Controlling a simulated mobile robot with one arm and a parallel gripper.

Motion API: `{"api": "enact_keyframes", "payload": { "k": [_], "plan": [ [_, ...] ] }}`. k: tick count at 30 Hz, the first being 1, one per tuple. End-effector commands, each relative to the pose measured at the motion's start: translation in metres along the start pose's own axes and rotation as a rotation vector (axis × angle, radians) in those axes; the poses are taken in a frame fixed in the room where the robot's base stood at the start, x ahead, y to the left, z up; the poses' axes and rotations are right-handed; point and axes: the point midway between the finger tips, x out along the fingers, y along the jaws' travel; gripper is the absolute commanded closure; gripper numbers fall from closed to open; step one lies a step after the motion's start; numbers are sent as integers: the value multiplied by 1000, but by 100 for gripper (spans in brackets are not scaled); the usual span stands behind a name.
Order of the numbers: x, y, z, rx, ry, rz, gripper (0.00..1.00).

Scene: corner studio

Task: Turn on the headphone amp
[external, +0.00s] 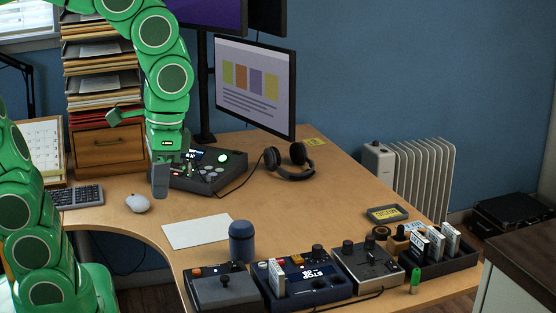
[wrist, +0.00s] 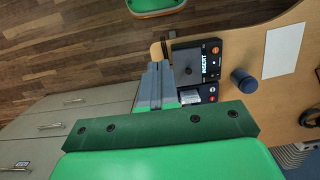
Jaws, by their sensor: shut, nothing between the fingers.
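No label that I can read names the headphone amp. A dark console (external: 232,161) with a lit green button, a small screen and knobs stands at the back of the desk. A cable runs from its side toward the black headphones (external: 289,166). A silver box with knobs (external: 368,268) sits at the front right of the desk. My gripper (external: 160,188) points down in front of the console's left end, shut and empty; contact is unclear. In the wrist view its shut grey fingers (wrist: 155,85) partly cover the dark devices behind them.
A mouse (external: 138,203), a keyboard (external: 82,196) and a paper sheet (external: 197,231) lie nearby. A blue cylinder (external: 242,241) stands beside the front boxes. A grey joystick box (external: 225,290) and a navy box (external: 304,280) line the front edge. The desk middle is clear.

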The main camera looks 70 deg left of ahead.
Motion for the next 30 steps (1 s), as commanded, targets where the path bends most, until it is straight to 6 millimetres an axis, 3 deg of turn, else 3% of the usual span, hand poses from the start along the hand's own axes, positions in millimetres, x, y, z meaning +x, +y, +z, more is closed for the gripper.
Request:
{"api": "enact_keyframes", "payload": {
  "k": [15,30],
  "plan": [
    [-26,-8,-99,-6,23,-20,100],
    [-36,-16,-196,-9,45,-41,100]
  ]
}}
